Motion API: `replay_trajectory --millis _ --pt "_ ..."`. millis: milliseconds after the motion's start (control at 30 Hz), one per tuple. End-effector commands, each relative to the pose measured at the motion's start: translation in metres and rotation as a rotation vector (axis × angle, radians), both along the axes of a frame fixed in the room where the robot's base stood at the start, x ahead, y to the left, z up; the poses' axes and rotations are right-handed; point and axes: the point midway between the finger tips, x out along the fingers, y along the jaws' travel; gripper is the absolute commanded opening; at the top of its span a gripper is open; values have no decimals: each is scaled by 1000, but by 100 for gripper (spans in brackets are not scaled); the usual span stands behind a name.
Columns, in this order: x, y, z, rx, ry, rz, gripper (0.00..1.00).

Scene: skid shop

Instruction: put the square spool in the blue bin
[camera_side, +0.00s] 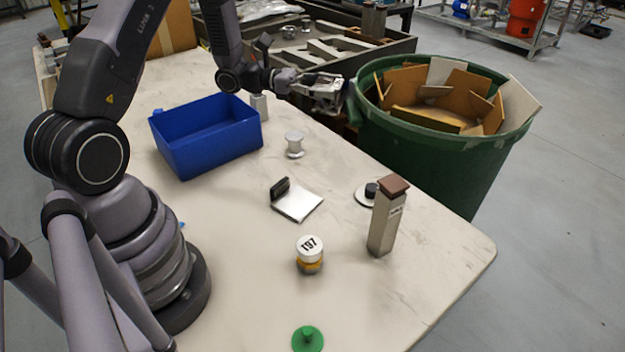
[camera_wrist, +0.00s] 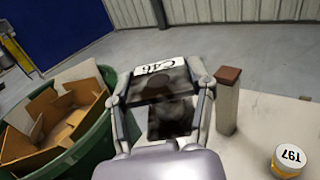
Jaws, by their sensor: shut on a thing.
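The blue bin (camera_side: 212,148) stands on the table, near my arm, and its visible inside looks empty. My gripper (camera_side: 340,95) is level, beyond the bin and close to the green barrel's rim. It is shut on a dark thing with a white lettered face (camera_wrist: 158,68); the fingers partly hide it, and I cannot tell if it is the square spool. A silver spool-shaped piece (camera_side: 294,144) stands right of the bin; its flanges look round. A tall square grey post with a brown square cap (camera_side: 384,220) stands upright near the right edge, also in the wrist view (camera_wrist: 227,105).
A green barrel (camera_side: 440,165) with cardboard stands against the table's far side. On the table are a small grey block (camera_side: 259,107), a silver plate with a black part (camera_side: 298,203), a white disc with a black knob (camera_side: 366,197), a jar marked 197 (camera_side: 310,262) and a green knob (camera_side: 308,340).

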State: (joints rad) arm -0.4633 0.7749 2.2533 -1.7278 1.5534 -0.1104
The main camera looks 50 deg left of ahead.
Motion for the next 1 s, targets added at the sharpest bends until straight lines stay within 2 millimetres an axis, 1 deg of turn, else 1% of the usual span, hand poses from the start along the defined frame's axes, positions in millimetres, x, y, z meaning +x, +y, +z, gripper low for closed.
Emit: replay_trajectory --millis 167,267,367,467,500,567,600,667,700,767,800,867,900,967,1000 --pt "-28 -26 -5 -2 3 -167 13" --pt "-50 -41 -7 -3 3 -291 13" --pt "-82 -58 -9 -3 2 -459 13" --pt "-123 -71 -11 -3 2 -666 13" --pt "-142 -74 -11 -3 3 -760 13" --pt "-171 -75 -11 -3 2 -906 13" --pt "-189 -73 -11 -3 2 -1004 13" --pt "-216 -68 -10 -3 2 -1153 13" --pt "-233 -62 -9 -2 1 -1251 13" --pt "-256 -51 -7 -2 1 -1400 13" --pt "-270 -41 -6 -1 1 -1499 13" --pt "-289 -24 -4 -1 1 -1648 13" --pt "-299 -12 -2 -1 1 -1747 13" --pt "-312 8 0 -2 1 -1896 13" --pt "-318 22 2 -2 1 -1995 13"
